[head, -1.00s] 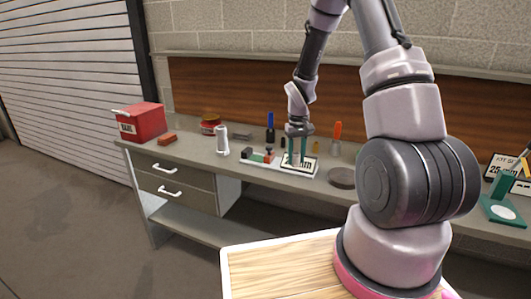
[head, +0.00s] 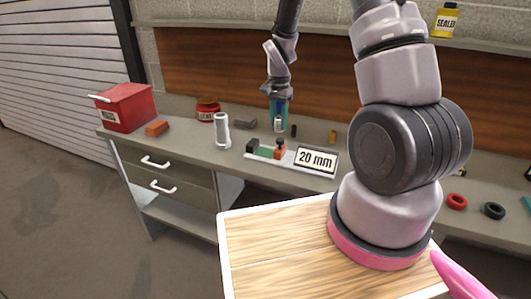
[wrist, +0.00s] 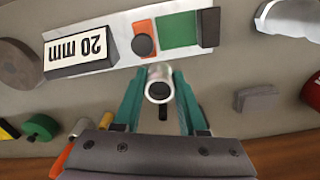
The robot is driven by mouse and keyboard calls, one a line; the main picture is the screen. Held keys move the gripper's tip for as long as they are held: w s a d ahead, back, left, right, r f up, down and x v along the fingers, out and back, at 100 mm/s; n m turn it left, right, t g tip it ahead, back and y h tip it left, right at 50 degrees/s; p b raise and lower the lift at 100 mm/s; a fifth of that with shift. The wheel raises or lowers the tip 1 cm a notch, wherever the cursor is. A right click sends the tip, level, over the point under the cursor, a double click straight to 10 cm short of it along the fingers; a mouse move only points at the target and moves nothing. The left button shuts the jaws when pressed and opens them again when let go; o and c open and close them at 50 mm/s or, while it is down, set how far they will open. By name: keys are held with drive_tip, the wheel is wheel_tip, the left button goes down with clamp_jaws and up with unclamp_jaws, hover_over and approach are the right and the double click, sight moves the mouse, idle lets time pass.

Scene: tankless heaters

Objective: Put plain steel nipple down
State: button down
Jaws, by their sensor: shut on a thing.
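The plain steel nipple is a short bright metal tube (wrist: 159,83), seen end-on in the wrist view between the teal fingers of my gripper (wrist: 160,96). My gripper is shut on it. In the head view the nipple (head: 279,126) hangs upright below my gripper (head: 279,112), behind the light tray (head: 258,157). The tray carries a 20 mm sign (head: 316,160), a green patch (head: 265,152) and an orange block with a dark round top (head: 280,148). The wrist view shows the nipple beside the tray's back edge; its height above the bench cannot be told.
A white cylinder (head: 222,132), a grey block (head: 245,123) and a red tin (head: 208,110) stand left of my gripper. A red box (head: 125,107) and an orange brick (head: 157,128) are farther left. A dark round disc (wrist: 17,64) lies past the sign.

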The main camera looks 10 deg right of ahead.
sight(280, 148)
drive_tip(key=a+r+m, duration=0.2)
drive_tip(key=a+m, duration=0.3)
drive_tip(key=m, duration=0.4)
drive_tip(key=f, duration=0.9)
drive_tip(key=shift+s+d+f, duration=0.15)
drive_tip(key=shift+s+f, duration=0.2)
drive_tip(key=shift+f, duration=0.05)
drive_tip(key=shift+c, duration=2.3)
unclamp_jaws()
drive_tip(key=shift+f, duration=0.15)
